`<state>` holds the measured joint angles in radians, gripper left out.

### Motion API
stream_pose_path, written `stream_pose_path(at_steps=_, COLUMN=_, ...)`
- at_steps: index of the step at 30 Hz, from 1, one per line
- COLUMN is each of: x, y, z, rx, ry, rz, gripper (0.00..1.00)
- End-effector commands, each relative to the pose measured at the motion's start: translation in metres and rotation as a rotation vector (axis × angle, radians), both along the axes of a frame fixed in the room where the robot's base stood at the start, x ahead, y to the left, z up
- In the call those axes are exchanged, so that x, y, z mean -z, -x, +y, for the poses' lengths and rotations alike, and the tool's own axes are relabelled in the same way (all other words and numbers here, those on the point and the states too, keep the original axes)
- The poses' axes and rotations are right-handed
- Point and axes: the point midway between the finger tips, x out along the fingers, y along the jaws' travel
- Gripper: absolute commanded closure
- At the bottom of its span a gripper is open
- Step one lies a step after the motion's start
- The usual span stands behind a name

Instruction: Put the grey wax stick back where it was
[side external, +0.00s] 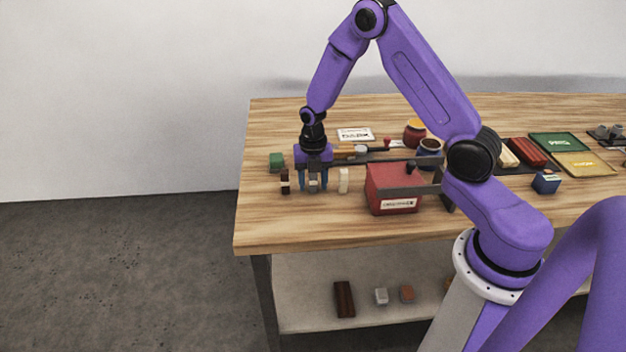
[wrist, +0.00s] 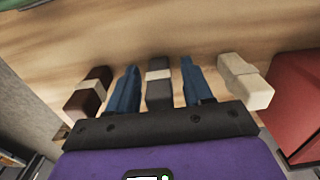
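The grey wax stick (side external: 313,184) stands upright between my gripper's fingers, near the front left of the wooden table. In the wrist view the grey wax stick (wrist: 159,92) is dark grey with a pale band, and a narrow gap shows on each side of it. My gripper (side external: 313,182) points down with its two blue fingers open around the stick; the fingers also show in the wrist view (wrist: 159,80). A dark brown stick (wrist: 88,94) stands to the left, outside the fingers, and a cream stick (wrist: 245,82) to the right. Whether the grey stick's base touches the table is hard to tell.
A red box (side external: 393,190) with a label stands close right of the cream stick. A green block (side external: 276,160) is at the left, a white card (side external: 355,134) behind. Jars (side external: 430,150) stand behind the box. Bare table (side external: 290,230) lies in front. Several blocks lie on the lower shelf (side external: 320,275).

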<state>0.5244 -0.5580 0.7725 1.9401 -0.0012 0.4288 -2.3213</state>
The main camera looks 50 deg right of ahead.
Motion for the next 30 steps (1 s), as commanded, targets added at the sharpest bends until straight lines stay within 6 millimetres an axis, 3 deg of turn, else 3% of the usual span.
stream_pose_path(at_steps=9, x=-0.001, y=0.0, z=0.0, rx=0.0, ry=0.0, rz=0.0, gripper=0.45)
stream_pose_path(at_steps=14, x=-0.012, y=-0.001, z=0.0, rx=0.0, ry=0.0, rz=-0.003, gripper=0.45)
stream_pose_path(at_steps=30, x=-0.105, y=-0.001, z=0.0, rx=0.0, ry=0.0, rz=-0.004, gripper=0.45)
